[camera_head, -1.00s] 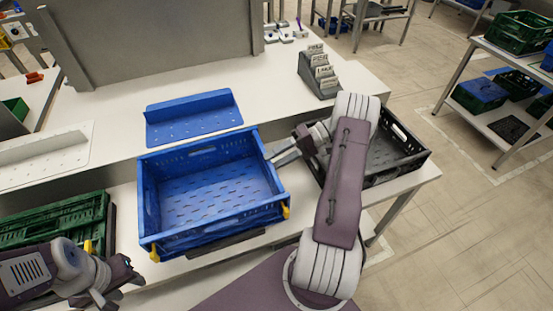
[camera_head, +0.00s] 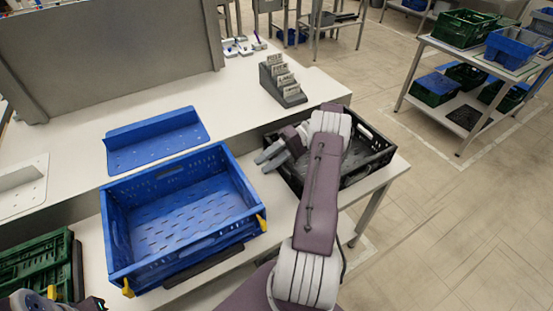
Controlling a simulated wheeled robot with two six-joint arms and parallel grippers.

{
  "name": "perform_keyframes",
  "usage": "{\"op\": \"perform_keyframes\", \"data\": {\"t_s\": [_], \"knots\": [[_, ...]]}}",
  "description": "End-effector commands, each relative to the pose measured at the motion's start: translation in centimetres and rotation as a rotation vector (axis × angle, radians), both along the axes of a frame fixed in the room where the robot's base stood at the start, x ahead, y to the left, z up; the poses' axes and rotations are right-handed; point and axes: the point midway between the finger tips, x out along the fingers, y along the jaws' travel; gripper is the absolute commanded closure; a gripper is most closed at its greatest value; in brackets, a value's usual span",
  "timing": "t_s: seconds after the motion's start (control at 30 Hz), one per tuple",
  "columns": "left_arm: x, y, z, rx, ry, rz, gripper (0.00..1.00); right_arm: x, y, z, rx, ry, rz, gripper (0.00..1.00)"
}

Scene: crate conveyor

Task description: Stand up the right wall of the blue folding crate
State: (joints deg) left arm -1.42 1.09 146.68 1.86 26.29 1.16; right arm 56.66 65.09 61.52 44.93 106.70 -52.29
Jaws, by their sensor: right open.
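The blue folding crate (camera_head: 190,255) stands on the bench at centre left. Its right wall (camera_head: 243,187) is upright, and its back, left and front walls also stand. Yellow latches (camera_head: 262,222) show at its front corners. My right gripper (camera_head: 261,163) is open and empty, just to the right of the crate and apart from its right wall. My left arm shows only in part at the bottom left corner, and its fingertips are out of the picture.
A black crate (camera_head: 378,158) stands to the right, partly behind my right arm. Green folded crates (camera_head: 40,258) lie at the left. A blue perforated panel (camera_head: 158,142) lies behind the blue crate. A grey card holder (camera_head: 284,85) stands at the back.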

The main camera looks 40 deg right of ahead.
Motion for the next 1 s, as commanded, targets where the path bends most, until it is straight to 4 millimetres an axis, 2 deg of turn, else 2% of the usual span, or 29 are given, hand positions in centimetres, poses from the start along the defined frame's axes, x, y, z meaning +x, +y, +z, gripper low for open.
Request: {"op": "perform_keyframes", "data": {"t_s": [0.43, 1.0], "knots": [[0.0, 0.0, -0.9, 0.000, 0.000, 0.000, 0.58, -0.8, -3.4, 0.1, -0.001, -0.001, -0.001, 0.58], [0.0, 0.0, -0.6, 0.000, 0.000, 0.000, 0.58, -0.8, -3.4, 0.4, -0.001, 0.001, 0.001, 0.58]]}}
